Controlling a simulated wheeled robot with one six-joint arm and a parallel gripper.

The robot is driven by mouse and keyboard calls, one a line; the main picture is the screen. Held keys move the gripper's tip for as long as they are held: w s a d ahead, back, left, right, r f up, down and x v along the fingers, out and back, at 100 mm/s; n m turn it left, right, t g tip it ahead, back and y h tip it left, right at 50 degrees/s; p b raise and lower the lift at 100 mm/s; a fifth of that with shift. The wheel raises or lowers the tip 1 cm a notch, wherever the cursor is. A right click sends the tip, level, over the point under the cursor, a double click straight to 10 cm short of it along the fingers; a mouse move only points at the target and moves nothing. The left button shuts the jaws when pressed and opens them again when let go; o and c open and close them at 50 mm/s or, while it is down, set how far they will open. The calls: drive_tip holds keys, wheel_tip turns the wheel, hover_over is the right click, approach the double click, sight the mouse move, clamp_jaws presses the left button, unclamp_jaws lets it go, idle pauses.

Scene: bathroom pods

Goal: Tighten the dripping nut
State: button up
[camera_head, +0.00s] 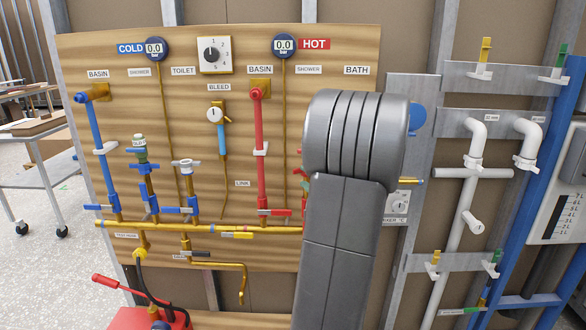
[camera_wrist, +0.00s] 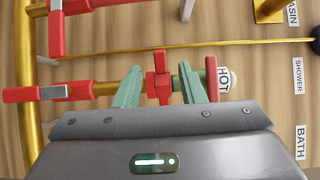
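In the wrist view, the green fingers of my gripper (camera_wrist: 162,88) stand apart, one on each side of a red fitting (camera_wrist: 158,75) on a hot-side pipe. A small gap shows between each finger and the red fitting, so it does not look gripped. I see no drip, and cannot tell which nut is the dripping one.
Red-handled valves (camera_wrist: 38,93) and a brass pipe lie left of the fingers in the wrist view. The wooden panel (camera_head: 330,48) carries blue pipes (camera_head: 97,140), gauges and a brass manifold (camera_head: 160,226). White waste pipes (camera_head: 455,235) stand to the right. A red pump (camera_head: 150,318) sits low left.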

sight(297, 172)
drive_tip(key=p+x, duration=0.1)
drive_tip(key=x, duration=0.6)
drive_tip(key=shift+w+a, duration=0.2)
drive_tip(key=shift+w, duration=0.1)
clamp_jaws()
